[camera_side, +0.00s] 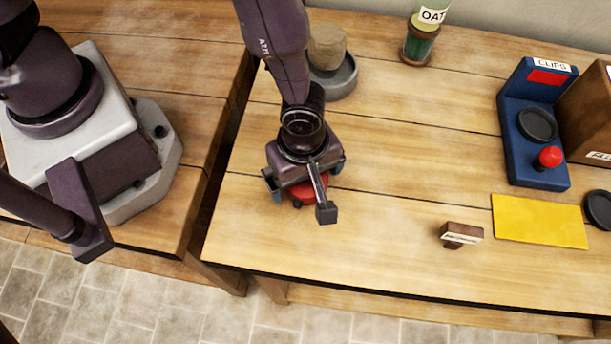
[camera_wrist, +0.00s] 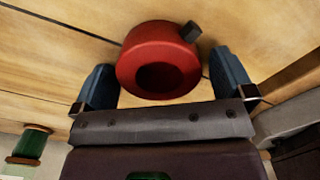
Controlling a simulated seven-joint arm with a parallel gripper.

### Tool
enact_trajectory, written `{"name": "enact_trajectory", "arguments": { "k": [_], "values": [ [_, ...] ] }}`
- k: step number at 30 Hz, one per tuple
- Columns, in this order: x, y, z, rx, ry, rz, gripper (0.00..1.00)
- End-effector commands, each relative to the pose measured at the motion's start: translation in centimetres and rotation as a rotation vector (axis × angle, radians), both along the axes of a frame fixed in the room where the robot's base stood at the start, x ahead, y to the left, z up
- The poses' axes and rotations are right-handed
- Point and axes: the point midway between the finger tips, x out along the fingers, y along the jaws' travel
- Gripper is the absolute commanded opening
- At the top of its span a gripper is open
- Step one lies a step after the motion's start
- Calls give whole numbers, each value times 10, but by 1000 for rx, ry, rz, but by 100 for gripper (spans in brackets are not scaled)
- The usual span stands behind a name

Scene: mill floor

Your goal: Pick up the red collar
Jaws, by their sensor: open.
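The red collar (camera_wrist: 158,50) lies on the wooden table in the wrist view, a thick ring with a dark hole and a small dark stub at its upper right. My gripper (camera_wrist: 162,72) is open, with one blue finger on each side of the collar. A narrow gap shows at the left finger; the right finger is very close to the collar, and I cannot tell if it touches. In the side view the collar (camera_side: 311,188) is mostly hidden under my gripper (camera_side: 302,182), with red showing below it.
Behind my gripper stands a grey dish (camera_side: 342,86) holding a tan lump (camera_side: 326,46). To the right are a stamp (camera_side: 461,233), a yellow mat (camera_side: 540,221) and a blue clips stand (camera_side: 532,150). The table between is clear.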

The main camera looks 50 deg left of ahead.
Motion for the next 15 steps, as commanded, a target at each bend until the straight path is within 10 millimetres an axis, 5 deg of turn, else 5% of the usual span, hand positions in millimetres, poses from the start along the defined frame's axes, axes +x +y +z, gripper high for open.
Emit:
{"name": "enact_trajectory", "arguments": {
  "k": [4, 11, 15],
  "values": [
    [0, 0, 0, 0, 0, 0, 98],
    [0, 0, 1, 0, -1, 0, 45],
    [0, 0, 1, 0, -1, 0, 45]
  ]
}}
